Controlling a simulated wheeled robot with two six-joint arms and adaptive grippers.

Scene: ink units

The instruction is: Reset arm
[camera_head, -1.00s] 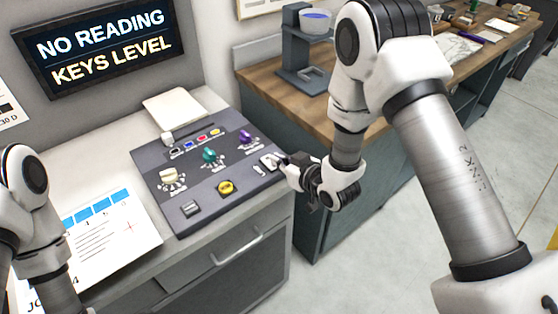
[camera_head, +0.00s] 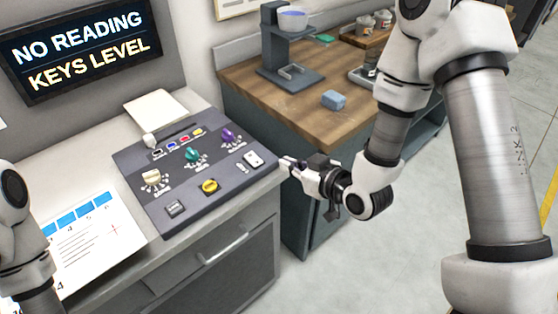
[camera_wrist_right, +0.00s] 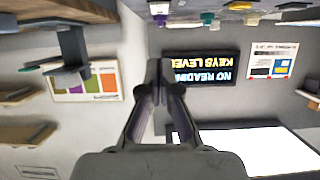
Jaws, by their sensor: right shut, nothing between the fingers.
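My right gripper (camera_head: 290,165) is shut and empty, just off the right edge of the grey control panel (camera_head: 160,212). In the right wrist view its fingers (camera_wrist_right: 160,75) are together with nothing between them.
A sign (camera_head: 85,48) reads "NO READING KEYS LEVEL". A printed sheet (camera_head: 85,240) lies left of the panel. Open floor is at the right.

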